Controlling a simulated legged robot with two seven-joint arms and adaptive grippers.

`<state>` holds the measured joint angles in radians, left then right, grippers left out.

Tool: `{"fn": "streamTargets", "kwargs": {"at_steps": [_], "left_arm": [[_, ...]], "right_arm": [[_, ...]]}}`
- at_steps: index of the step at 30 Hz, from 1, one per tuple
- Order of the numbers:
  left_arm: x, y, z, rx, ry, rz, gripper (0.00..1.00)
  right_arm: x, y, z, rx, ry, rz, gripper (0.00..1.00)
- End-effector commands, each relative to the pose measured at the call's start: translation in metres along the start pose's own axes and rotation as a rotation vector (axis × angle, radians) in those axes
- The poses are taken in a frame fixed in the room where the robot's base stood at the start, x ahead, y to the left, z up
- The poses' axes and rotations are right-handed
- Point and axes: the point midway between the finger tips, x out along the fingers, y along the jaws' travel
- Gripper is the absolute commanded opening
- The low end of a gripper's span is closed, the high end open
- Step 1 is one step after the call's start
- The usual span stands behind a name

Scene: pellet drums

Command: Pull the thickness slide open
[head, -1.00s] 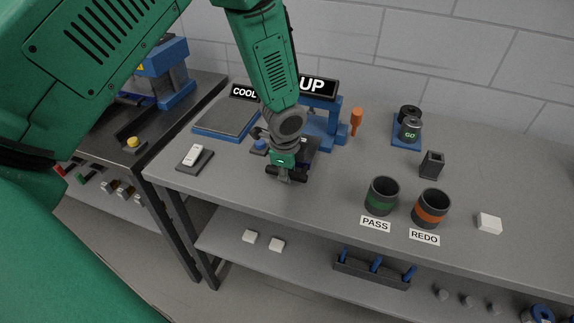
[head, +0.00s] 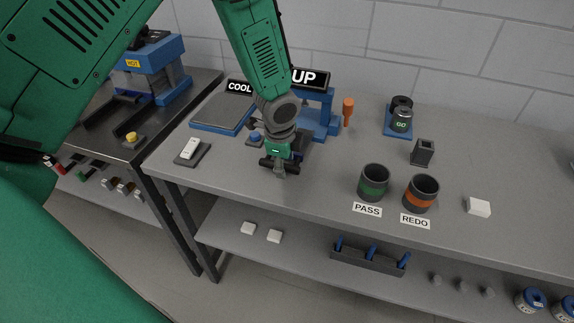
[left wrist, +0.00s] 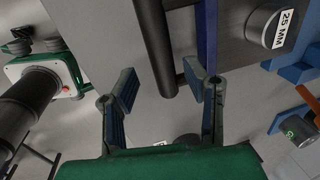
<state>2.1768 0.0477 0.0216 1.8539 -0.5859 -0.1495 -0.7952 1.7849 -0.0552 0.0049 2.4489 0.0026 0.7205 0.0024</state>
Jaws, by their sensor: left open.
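The thickness slide is mostly hidden behind my left gripper in the head view. It belongs to the blue fixture (head: 320,118) under the UP sign, where part of a dark plate shows. In the left wrist view a dark round bar (left wrist: 155,45), which looks like its handle, runs down from the top edge and ends between my fingers. My left gripper (head: 277,167) is open near the bench's front edge; its fingers (left wrist: 160,88) lie to both sides of the bar's end, apart from it. My right gripper is out of view.
A white block on a dark pad (head: 190,150) lies left of the gripper. The PASS cup (head: 374,182) and REDO cup (head: 421,193) stand to the right. An orange-handled tool (head: 348,111) and a GO gauge (head: 401,120) are behind. Bench between gripper and cups is clear.

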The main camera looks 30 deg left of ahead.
Motion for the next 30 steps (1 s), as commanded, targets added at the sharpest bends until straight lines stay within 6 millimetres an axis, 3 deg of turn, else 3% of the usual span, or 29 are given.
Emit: {"fn": "streamTargets", "kwargs": {"at_steps": [9,15,30], "left_arm": [[-0.069,-0.001,-0.003,-0.001,0.003,-0.007,0.41],[-0.098,-0.001,-0.005,0.001,0.000,-0.006,0.41],[-0.106,0.000,-0.004,0.001,0.001,-0.004,0.41]], "right_arm": [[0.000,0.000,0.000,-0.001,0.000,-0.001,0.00],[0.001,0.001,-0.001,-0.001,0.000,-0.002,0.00],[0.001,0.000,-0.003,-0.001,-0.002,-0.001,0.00]]}}
